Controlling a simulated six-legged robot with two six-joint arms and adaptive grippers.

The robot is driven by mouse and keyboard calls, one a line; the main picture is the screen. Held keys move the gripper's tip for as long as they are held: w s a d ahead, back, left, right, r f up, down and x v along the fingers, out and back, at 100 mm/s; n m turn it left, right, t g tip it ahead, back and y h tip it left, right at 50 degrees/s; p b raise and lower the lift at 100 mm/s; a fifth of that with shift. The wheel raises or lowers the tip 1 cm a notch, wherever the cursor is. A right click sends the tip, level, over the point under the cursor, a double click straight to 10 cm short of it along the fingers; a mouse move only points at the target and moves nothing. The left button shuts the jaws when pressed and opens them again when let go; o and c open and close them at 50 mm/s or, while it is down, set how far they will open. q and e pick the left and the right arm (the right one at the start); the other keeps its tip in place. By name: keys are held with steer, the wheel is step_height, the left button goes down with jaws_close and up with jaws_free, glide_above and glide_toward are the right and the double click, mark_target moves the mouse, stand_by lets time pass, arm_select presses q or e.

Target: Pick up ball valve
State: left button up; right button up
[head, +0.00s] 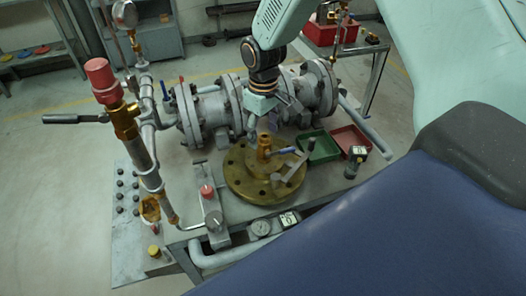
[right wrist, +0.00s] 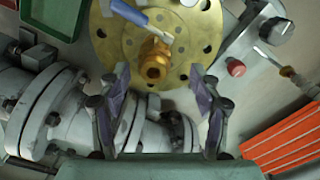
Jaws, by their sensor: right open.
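The ball valve (head: 264,146) has a brass body and a blue lever handle. It stands on a round brass flange plate (head: 238,183) with bolt holes, on the workbench. In the right wrist view the valve's brass body (right wrist: 153,62) faces the camera, and its blue handle (right wrist: 130,13) points to the upper left. My right gripper (head: 272,116) is open and empty, behind and above the valve in the head view. In the right wrist view its two fingers (right wrist: 160,82) are spread, with the valve just beyond the gap between them. My left gripper is not in view.
A large grey flanged pipe (head: 213,113) runs behind the valve. A green tray (head: 322,152) and a red tray (head: 351,140) lie to the right. A red-capped fitting (head: 101,78) rises at left. A pressure gauge (head: 261,228) lies at the front edge.

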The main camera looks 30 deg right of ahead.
mark_target(265, 141)
steer(key=f, duration=0.2)
steer(key=d+f, duration=0.1)
steer(key=shift+f, duration=0.4)
steer(key=shift+w+a+f, duration=0.2)
steer(key=shift+w+f, duration=0.1)
steer(key=shift+f, duration=0.15)
steer(key=shift+s, duration=0.15)
steer(key=shift+s+r, duration=0.15)
steer(key=shift+s, duration=0.05)
steer(key=shift+c, duration=1.4)
steer(key=shift+w, duration=0.3)
steer(key=c, duration=0.6)
steer(key=shift+s, duration=0.15)
steer(key=c, duration=0.5)
steer(key=shift+d, duration=0.1)
jaws_close()
